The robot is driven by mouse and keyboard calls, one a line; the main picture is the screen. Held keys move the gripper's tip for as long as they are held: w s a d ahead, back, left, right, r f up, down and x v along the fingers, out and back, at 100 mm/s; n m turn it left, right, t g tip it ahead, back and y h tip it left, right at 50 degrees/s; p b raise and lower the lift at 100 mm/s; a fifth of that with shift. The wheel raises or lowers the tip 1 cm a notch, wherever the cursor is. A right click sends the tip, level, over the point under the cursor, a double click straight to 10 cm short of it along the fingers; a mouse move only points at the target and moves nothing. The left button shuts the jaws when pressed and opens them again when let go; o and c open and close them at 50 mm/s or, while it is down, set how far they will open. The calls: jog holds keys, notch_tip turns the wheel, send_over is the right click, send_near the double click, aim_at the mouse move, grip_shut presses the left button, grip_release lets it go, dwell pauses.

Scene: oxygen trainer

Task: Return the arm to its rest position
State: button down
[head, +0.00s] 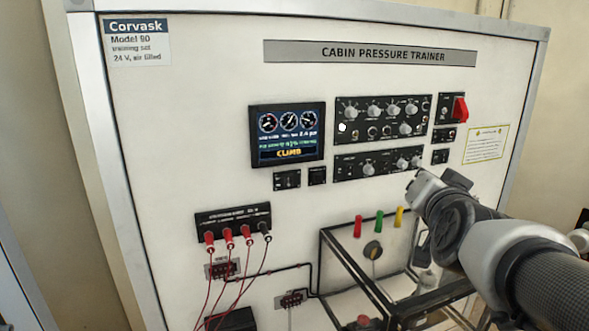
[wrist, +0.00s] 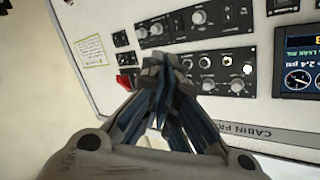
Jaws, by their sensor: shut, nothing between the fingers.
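My gripper (head: 436,183) is at the right in the head view, in front of the panel and just below the lower knob row. In the wrist view my gripper (wrist: 158,65) has its fingers closed together with nothing between them. The trainer panel (head: 180,120) stands upright behind it. The arm reaches in from the lower right. I cannot tell the exact gap between fingertips and panel.
A glass-sided box frame (head: 345,262) juts from the panel below my gripper. A red switch cover (head: 460,108) and knob panels (head: 382,119) are close by. Red cables (head: 225,280) hang at lower left. A screen (head: 287,134) shows CLIMB.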

jog(key=s+a+f+n+g+y+b, duration=0.1)
jog(key=s+a+f, duration=0.1)
jog(key=s+f, duration=0.2)
jog(key=s+a+f+n+g+y+b, duration=0.1)
jog(key=s+a+f+n+g+b, duration=0.1)
jog(key=f, duration=0.5)
jog(key=s+a+f+n+g+y+b, duration=0.1)
jog(key=s+a+f+g, duration=0.1)
jog(key=s+a+f, duration=0.2)
jog(key=shift+s+f+n+b, duration=0.35)
jog(key=shift+s+f, duration=0.55)
jog(key=shift+s, duration=0.25)
jog(key=s+a+f+n+g+b, duration=0.1)
jog(key=s+f+n+g+b, duration=0.2)
jog(key=s+f, duration=1.1)
jog(key=s+g+b, duration=0.1)
jog(key=s+g, duration=0.2)
jog(key=shift+a+f, duration=0.15)
jog(key=shift+f, duration=0.05)
